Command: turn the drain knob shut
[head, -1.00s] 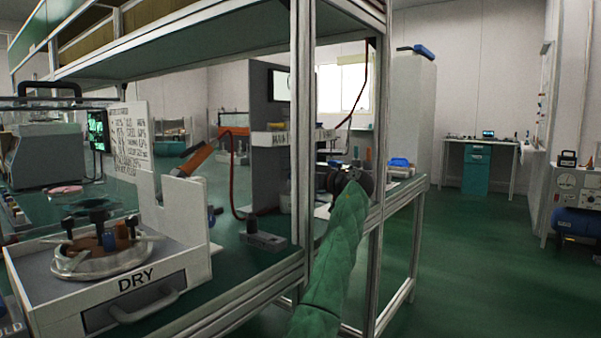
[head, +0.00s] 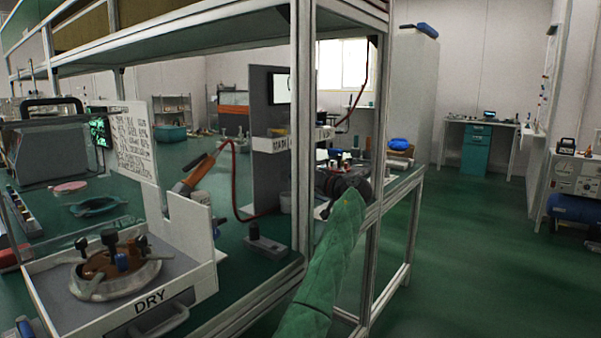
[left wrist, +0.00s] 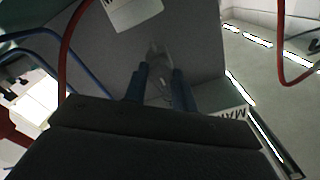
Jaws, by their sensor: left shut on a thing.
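My left arm, in a green sleeve, rises from the bottom middle of the head view. Its dark left gripper (head: 343,182) is beyond the front shelf post, by the right end of the grey partition. In the left wrist view, the gripper's two dark blue fingers (left wrist: 158,75) are close together in front of a grey panel. They are shut on a small pale grey thing, apparently the drain knob (left wrist: 157,52). Its outline is unclear and its turned position cannot be told. In the head view the knob is hidden. My right gripper is out of view.
A shelf post (head: 302,130) stands close left of the arm. A red hose (head: 233,180) hangs left of the grey partition (head: 268,115). A white DRY tray (head: 205,290) sits at the lower left. The green floor (head: 470,260) at right is clear, with a blue tank (head: 573,219) beyond.

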